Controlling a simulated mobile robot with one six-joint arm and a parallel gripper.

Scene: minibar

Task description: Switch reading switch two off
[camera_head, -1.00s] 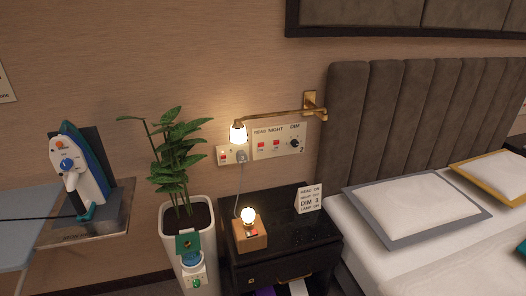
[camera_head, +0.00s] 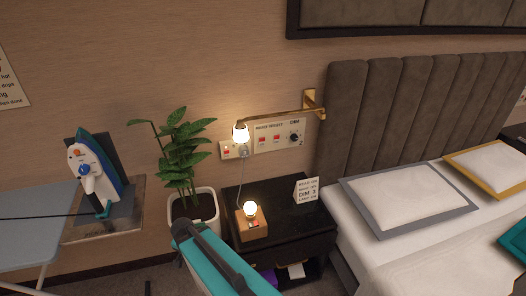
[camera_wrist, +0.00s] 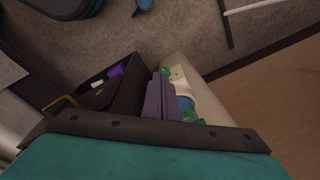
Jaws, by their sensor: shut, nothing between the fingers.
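The pale switch panel (camera_head: 288,138) is on the wall above the nightstand, with a small "2" at its lower right. Its left red rocker (camera_head: 262,140) is the read switch by the label; its on/off position is too small to tell. A second red rocker (camera_head: 277,139) and a round dark dimmer knob (camera_head: 294,137) sit to its right. The brass wall lamp (camera_head: 240,132) is lit. My gripper (camera_wrist: 160,98) shows in the wrist view as purple-grey fingers, shut and empty, well away from the panel. The head view shows my teal arm, but not the fingertips.
The black nightstand (camera_head: 290,222) holds a lit bulb on a wooden block (camera_head: 250,226) and a small text card (camera_head: 306,190). A potted plant (camera_head: 183,150) stands left of it. The bed (camera_head: 420,245) is right; an iron (camera_head: 95,172) is left. A socket (camera_head: 228,150) adjoins the panel.

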